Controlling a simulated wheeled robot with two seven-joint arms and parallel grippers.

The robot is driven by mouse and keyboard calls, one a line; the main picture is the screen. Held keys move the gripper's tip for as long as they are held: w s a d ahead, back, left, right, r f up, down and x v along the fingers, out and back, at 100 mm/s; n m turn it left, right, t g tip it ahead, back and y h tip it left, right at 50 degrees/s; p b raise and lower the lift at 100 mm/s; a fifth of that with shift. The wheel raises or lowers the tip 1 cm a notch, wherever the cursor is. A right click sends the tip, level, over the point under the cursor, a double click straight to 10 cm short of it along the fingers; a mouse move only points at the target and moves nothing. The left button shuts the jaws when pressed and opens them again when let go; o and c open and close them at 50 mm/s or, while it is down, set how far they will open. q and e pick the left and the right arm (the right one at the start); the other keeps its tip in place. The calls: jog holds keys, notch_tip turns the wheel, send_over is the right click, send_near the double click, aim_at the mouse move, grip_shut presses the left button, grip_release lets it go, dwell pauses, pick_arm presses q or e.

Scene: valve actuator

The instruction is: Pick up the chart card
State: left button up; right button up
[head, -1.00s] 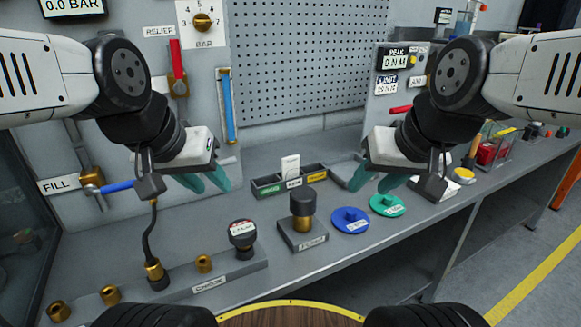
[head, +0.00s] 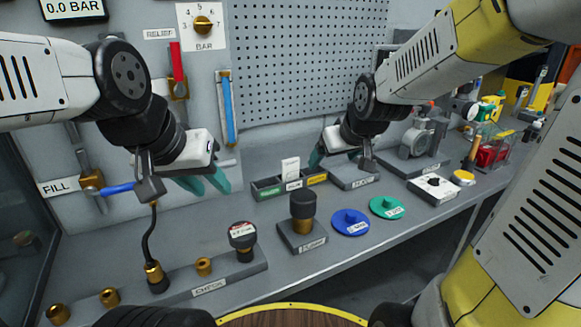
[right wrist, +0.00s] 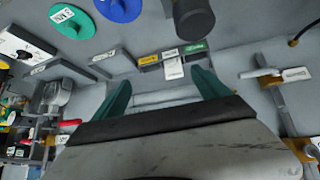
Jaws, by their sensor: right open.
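The chart card (head: 291,168) is a small white card standing upright in the middle of a dark three-part holder (head: 268,192) on the bench. In the right wrist view the card (right wrist: 173,70) shows beyond the fingertips, between them and apart from them. My right gripper (head: 318,158) is open and empty, just behind and to the right of the holder; its teal fingers show spread in the right wrist view (right wrist: 165,85). My left gripper (head: 206,184) is open and empty, left of the holder.
A black-topped brass part (head: 303,215) on a block stands in front of the holder. A blue disc (head: 350,223) and a green disc (head: 387,207) lie to its right. A gauge (head: 243,236) stands at front left. The pegboard wall (head: 300,70) is behind.

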aim_at(287, 162)
jog(key=w+a+f+t+y, duration=0.1)
jog(key=w+a+f, duration=0.1)
jog(key=w+f, duration=0.2)
jog(key=w+a+f+n+t+y, duration=0.1)
jog(key=w+a+f, duration=0.2)
jog(key=w, duration=0.5)
jog(key=w+a+f+t+y, duration=0.2)
jog(key=w+a+f, duration=0.1)
jog(key=w+f, duration=0.2)
jog(key=shift+w+a+f+n, duration=0.1)
jog(key=shift+w+f+n, duration=0.1)
jog(key=shift+w, duration=0.3)
jog(key=shift+w+f+n, duration=0.1)
jog(key=shift+w+f, duration=0.1)
jog(key=shift+w, duration=0.5)
jog(key=x, duration=0.8)
jog(key=shift+a+r, duration=0.1)
jog(key=c, duration=1.5)
